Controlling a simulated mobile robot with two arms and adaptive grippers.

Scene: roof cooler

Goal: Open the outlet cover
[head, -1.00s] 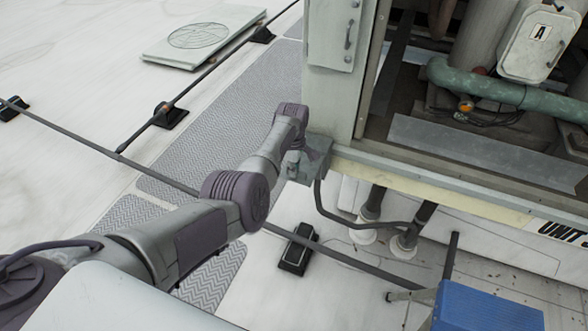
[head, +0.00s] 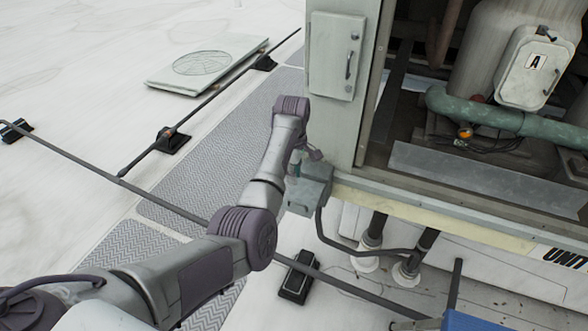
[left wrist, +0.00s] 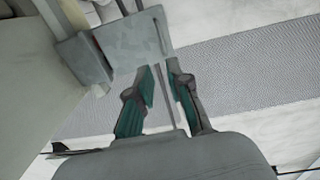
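The grey outlet box (head: 308,197) is fixed at the lower corner of the cabinet. Its cover shows in the left wrist view as a flat grey plate (left wrist: 130,42), beside the darker box body (left wrist: 82,60). I cannot tell exactly how far the cover stands from the box. My left gripper (head: 297,165) is at the box's upper left side in the head view, partly hidden by my own wrist. In the left wrist view the teal-padded fingers (left wrist: 161,70) are parted by a narrow gap, with their tips at the plate's near edge. I cannot see a firm hold. My right gripper is out of view.
The cabinet post (head: 335,120) rises right behind the box. A dark conduit (head: 340,240) loops below it. A blue object (head: 490,322) stands at the lower right. Grey walkway mats (head: 205,165) and a thin rail (head: 75,160) lie to the left.

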